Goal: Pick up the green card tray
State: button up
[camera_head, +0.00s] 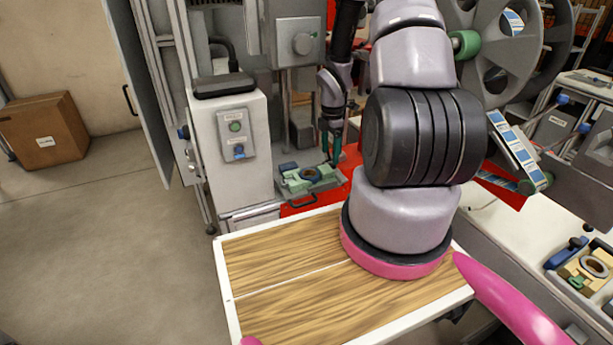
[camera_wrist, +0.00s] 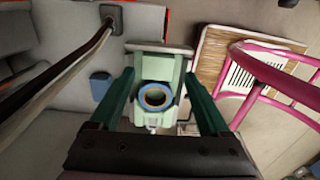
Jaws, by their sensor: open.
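The green card tray (camera_head: 294,184) sits on a grey surface beside the machine in the head view, with a dark handle at its front. In the wrist view the pale green tray (camera_wrist: 154,66) lies between my two teal fingers, with a blue-rimmed ring (camera_wrist: 156,97) on it. My gripper (camera_head: 333,160) points down at the right side of the tray in the head view. In the wrist view my gripper (camera_wrist: 160,76) is open, with its fingers on either side of the tray. I cannot tell whether they touch it.
A grey control box (camera_head: 236,135) stands just left of the tray. Large reels (camera_head: 497,40) stand at the right. My own wooden deck is in front. Another tray (camera_head: 590,268) with loose items lies at the far right. A cardboard box (camera_head: 42,130) stands on open floor at left.

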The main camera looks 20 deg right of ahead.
aim_at(328, 168)
notch_tip(328, 168, down, 6)
jog(key=shift+w+a+f, duration=0.1)
jog(key=shift+w+f, duration=0.05)
jog(key=shift+c, duration=0.3)
grip_shut()
